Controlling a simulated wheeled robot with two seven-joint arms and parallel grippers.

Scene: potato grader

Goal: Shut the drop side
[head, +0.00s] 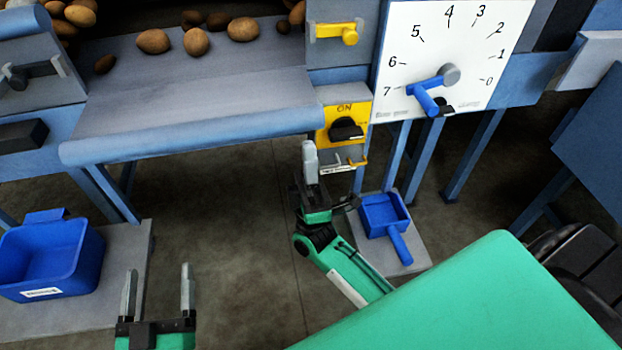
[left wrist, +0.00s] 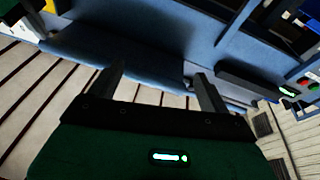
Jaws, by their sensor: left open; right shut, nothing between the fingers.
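A grey sloping panel (head: 200,85) with a rounded blue front edge (head: 200,137) lies between two side posts of the grader. I cannot tell for sure whether it is the drop side. A yellow latch (head: 338,32) is on the right post and a black handle (head: 18,78) on the left one. My left gripper (head: 158,275) is open and empty, low in front of the machine and apart from it. In the left wrist view its fingers (left wrist: 157,82) are apart, with blue machine parts beyond. My right gripper (head: 309,160) is shut and empty, beside the yellow switch box.
Several potatoes (head: 197,41) lie on the panel's far part. The yellow switch box (head: 343,130) marked ON and a white dial (head: 415,40) with a blue pointer stand right. A blue bin (head: 48,258) and blue scoop (head: 385,214) rest low. A green surface (head: 480,300) fills the lower right.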

